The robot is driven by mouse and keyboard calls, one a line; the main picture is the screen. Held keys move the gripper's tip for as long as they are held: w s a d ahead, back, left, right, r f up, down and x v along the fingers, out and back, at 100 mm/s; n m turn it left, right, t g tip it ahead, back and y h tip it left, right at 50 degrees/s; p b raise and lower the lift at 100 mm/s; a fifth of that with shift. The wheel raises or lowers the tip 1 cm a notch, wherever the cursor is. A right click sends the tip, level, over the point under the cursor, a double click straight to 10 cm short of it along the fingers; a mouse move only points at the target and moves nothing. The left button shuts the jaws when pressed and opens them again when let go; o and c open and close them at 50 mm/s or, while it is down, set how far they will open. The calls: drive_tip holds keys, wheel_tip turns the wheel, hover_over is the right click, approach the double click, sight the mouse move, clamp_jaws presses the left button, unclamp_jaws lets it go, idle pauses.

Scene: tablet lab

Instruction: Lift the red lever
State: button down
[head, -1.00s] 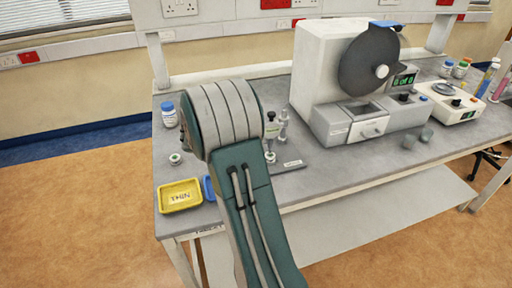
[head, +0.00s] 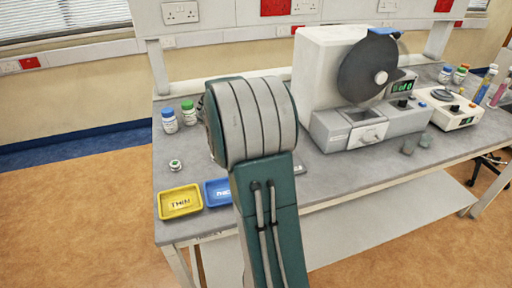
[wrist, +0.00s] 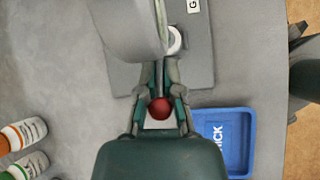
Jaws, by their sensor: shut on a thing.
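The red lever's round knob (wrist: 160,109) shows in the wrist view, at the end of a thin metal rod. My gripper (wrist: 160,98) is shut on it, with one finger on each side of the knob. The rod runs up to a grey device (wrist: 130,25) on a dark grey base plate (wrist: 198,62). In the head view my arm hides the lever, nearly all of the device and my gripper.
A blue tray (head: 217,192) and a yellow tray (head: 180,202) lie at the bench's front left. Pill bottles (head: 169,120) stand behind them. A large white machine with a dark disc (head: 365,75) stands to the right.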

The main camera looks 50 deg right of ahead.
drive_tip(key=shift+d+r, duration=0.1)
drive_tip(key=shift+r, duration=0.15)
drive_tip(key=c, duration=0.9)
unclamp_jaws()
drive_tip(key=shift+o, duration=0.6)
drive_tip(key=shift+f, duration=0.15)
drive_tip(key=v, duration=1.2)
